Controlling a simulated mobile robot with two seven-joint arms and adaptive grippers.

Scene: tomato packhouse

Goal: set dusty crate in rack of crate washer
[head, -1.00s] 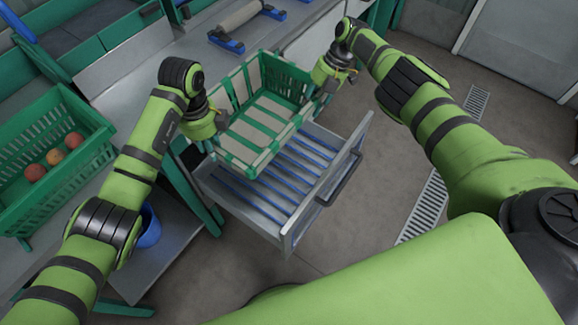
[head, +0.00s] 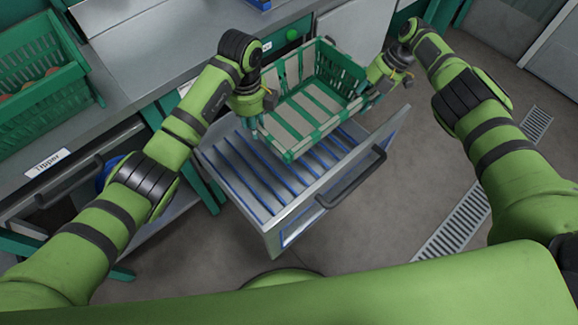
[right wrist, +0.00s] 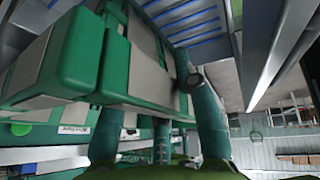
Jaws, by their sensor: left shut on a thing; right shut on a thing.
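The dusty crate (head: 302,118), green with greyish dust patches, hangs between my two grippers in the head view. It is over the back right part of the pulled-out washer rack (head: 246,178), a grey metal drawer with blue slats. My left gripper (head: 256,120) is shut on the crate's left side. My right gripper (head: 368,97) is shut on its right side. In the right wrist view the crate (right wrist: 140,65) fills the upper left, with my right gripper's fingers (right wrist: 165,125) at its rim. The rack's blue slats (right wrist: 190,22) show beyond it. The crate's underside contact is hidden.
A green crate with produce (head: 40,85) stands on the bench at the left. A drawer labelled "Tipper" (head: 75,178) is below it. The rack's black handle (head: 352,180) sticks out at the front. A floor drain (head: 455,222) runs at the right.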

